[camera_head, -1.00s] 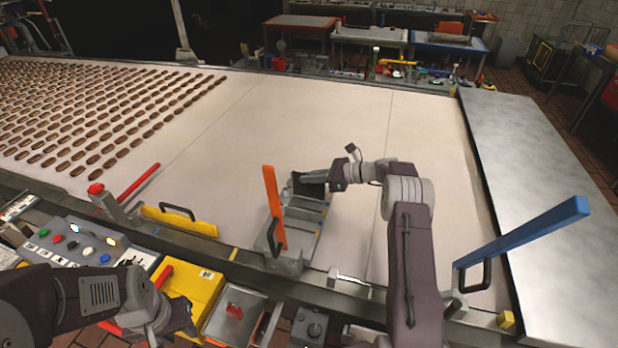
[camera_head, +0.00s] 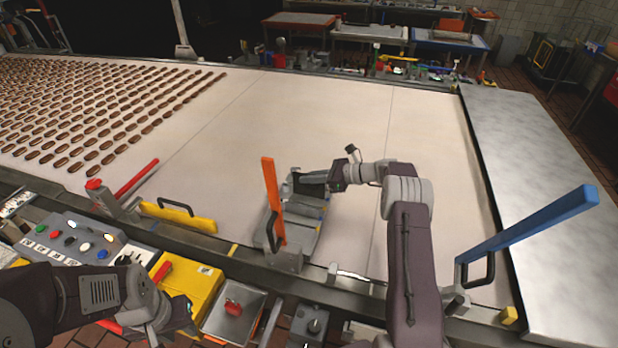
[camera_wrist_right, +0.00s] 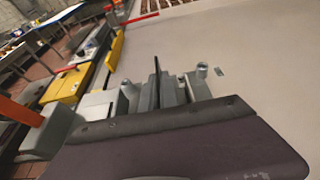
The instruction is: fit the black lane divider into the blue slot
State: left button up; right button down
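My right gripper (camera_head: 300,182) is over the grey slotted carriage (camera_head: 304,240) at the belt's near side, seen from above in the head view. A thin dark upright piece (camera_wrist_right: 157,72), perhaps the black lane divider seen edge-on, stands among grey blocks in the right wrist view. The arm partly hides this area, and I cannot tell whether the fingers grip the piece or whether it sits in a slot. A small blue mark (camera_head: 325,203) shows at the carriage's right edge; the blue slot itself is not clear. My left gripper (camera_head: 180,318) hangs low beside the yellow box; its finger gap is unclear.
An orange bar (camera_head: 272,198) rises just left of the carriage. A yellow bar (camera_head: 178,218) and red bar (camera_head: 137,178) stand further left, a blue bar (camera_head: 530,230) at right. A button panel (camera_head: 70,240) and yellow box (camera_head: 190,285) are at front left. The middle belt (camera_head: 320,110) is clear.

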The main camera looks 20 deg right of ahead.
aim_at(310, 189)
jog(key=shift+f+b, duration=1.75)
jog(key=shift+f, duration=0.7)
jog(key=c, duration=1.5)
grip_release()
jog(key=shift+c, duration=0.2)
jog(key=shift+d, duration=0.1)
jog(key=b+v, duration=0.1)
jog(key=v, duration=0.8)
